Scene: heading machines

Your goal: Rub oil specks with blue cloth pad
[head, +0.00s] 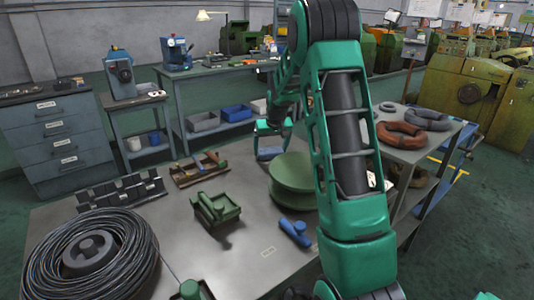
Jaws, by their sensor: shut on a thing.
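My gripper (269,141) is at the far side of the grey metal table (240,262), behind the green round drum. It is shut on the blue cloth pad (268,154), whose flat blue-grey edge shows just below the fingers. The pad is at or just above the tabletop; I cannot tell whether it touches. The drum and my arm hide part of this area. I cannot make out any oil specks.
The green drum (293,172) stands close in front of the gripper. A blue tool (295,231), a green tray (216,210), a wooden tool tray (199,168), a dark slotted rack (121,192) and a wire coil (128,232) also occupy the table. Its front middle is largely clear.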

